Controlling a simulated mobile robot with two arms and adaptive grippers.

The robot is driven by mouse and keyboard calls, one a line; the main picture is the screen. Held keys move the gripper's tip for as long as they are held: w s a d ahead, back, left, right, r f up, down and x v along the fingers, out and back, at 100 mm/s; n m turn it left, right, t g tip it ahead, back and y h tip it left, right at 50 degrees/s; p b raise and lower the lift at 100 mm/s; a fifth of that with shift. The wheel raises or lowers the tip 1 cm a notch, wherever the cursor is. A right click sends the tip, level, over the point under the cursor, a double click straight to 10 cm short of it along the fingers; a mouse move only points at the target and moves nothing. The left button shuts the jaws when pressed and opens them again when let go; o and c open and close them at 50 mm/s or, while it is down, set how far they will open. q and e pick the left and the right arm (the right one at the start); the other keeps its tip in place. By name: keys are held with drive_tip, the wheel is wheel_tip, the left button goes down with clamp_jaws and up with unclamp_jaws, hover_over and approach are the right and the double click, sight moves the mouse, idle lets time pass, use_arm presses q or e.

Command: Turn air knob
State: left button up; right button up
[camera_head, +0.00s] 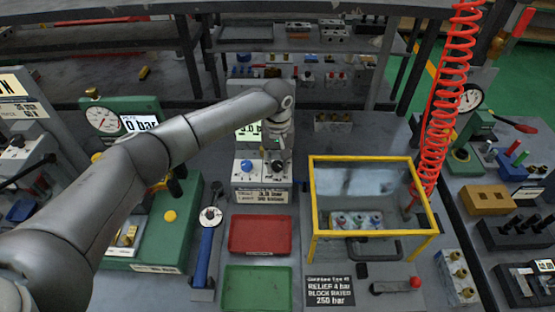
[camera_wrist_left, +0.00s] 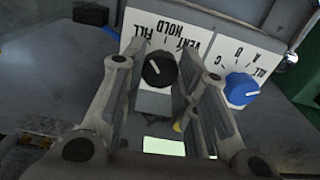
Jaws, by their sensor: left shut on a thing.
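The black knob (camera_wrist_left: 160,69) sits on a white panel marked VENT, HOLD and FILL in the left wrist view. Its white pointer line shows. My left gripper (camera_wrist_left: 157,82) has one finger on each side of it and is shut on it. In the head view my left gripper (camera_head: 278,150) reaches down onto the panel block (camera_head: 263,184) from above and partly hides the black knob (camera_head: 277,166). A blue knob (camera_head: 246,166) is beside it on the left; in the left wrist view the blue knob (camera_wrist_left: 240,88) is on the right, marked A, B, C and ALL. My right gripper is not in view.
A red tray (camera_head: 260,234) and a green tray (camera_head: 256,288) lie in front of the panel. A yellow-framed clear guard (camera_head: 374,236) stands to the right, near a coiled red hose (camera_head: 452,90). A gauge block (camera_head: 121,112) is at left.

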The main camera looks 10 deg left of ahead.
sight(277, 165)
use_arm(q)
drive_tip(key=m+p, duration=0.2)
drive_tip(key=m, duration=0.1)
drive_tip(key=shift+r+m+p, duration=0.15)
drive_tip(key=shift+m+p, duration=0.95)
drive_tip(key=shift+m, duration=1.5)
drive_tip(key=shift+c, duration=0.2)
drive_tip(key=o, duration=1.1)
drive_tip(key=shift+c, duration=0.2)
wheel_tip(277, 165, up, 12)
drive_tip(key=shift+s+f, duration=0.1)
drive_tip(key=shift+f, duration=0.1)
